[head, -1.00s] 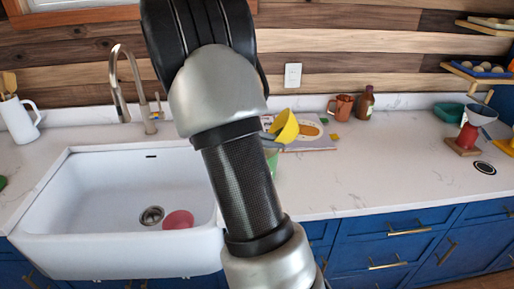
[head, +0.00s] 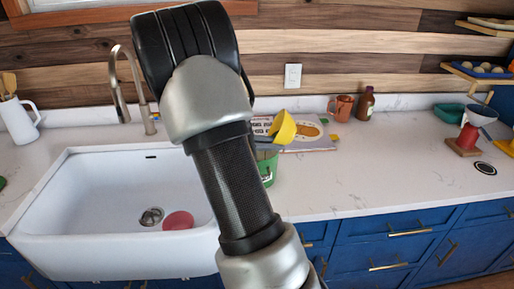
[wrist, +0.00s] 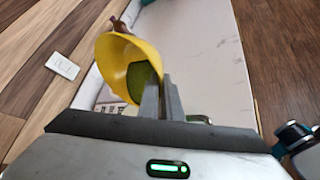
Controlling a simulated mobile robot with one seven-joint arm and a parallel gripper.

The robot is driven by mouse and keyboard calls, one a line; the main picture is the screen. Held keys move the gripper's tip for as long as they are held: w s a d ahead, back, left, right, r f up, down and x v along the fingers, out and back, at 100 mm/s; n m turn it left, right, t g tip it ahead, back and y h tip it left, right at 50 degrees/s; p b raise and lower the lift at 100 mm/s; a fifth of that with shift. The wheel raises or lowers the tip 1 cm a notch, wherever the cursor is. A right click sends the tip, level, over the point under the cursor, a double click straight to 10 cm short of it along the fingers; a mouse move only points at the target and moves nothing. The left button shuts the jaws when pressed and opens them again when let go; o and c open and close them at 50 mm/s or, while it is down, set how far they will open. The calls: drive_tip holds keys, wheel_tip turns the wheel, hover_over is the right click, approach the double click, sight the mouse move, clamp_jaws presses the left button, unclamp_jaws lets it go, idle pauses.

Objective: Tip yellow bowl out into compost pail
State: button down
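The yellow bowl (head: 284,127) is tilted steeply on its side in the head view, above and slightly right of the green compost pail (head: 269,167). The pail stands on the counter, partly hidden behind my arm. In the wrist view the bowl (wrist: 115,58) shows its open inside, with a dark green rounded thing (wrist: 138,84) in it. My gripper (wrist: 161,92) has its fingers close together at the bowl's right rim and is shut on it. In the head view my arm hides most of the gripper.
A white sink (head: 110,205) with a red bowl (head: 178,221) is at left. An open book (head: 312,142) lies behind the pail. A brown mug (head: 341,107) and bottle (head: 365,104) stand by the wall. The counter's middle right is clear.

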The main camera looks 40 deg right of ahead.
drive_tip(key=shift+w+a+r+h, duration=0.1)
drive_tip(key=shift+a+r+h, duration=0.1)
drive_tip(key=shift+h, duration=0.3)
idle(0.5)
drive_tip(key=shift+w+a+r+n+g+h+b, duration=0.1)
drive_tip(key=shift+w+a+n+g+h+b, duration=0.2)
drive_tip(key=shift+w+a+n+g+h, duration=0.35)
idle(0.8)
drive_tip(key=shift+w+a+r+n+h+b, duration=0.15)
drive_tip(key=shift+a+n+h+b, duration=0.1)
drive_tip(key=shift+h, duration=0.25)
drive_tip(key=shift+w+a+f+n+h+b, duration=0.1)
drive_tip(key=shift+w+n+h+b, duration=0.1)
drive_tip(key=shift+h, duration=0.25)
idle(0.8)
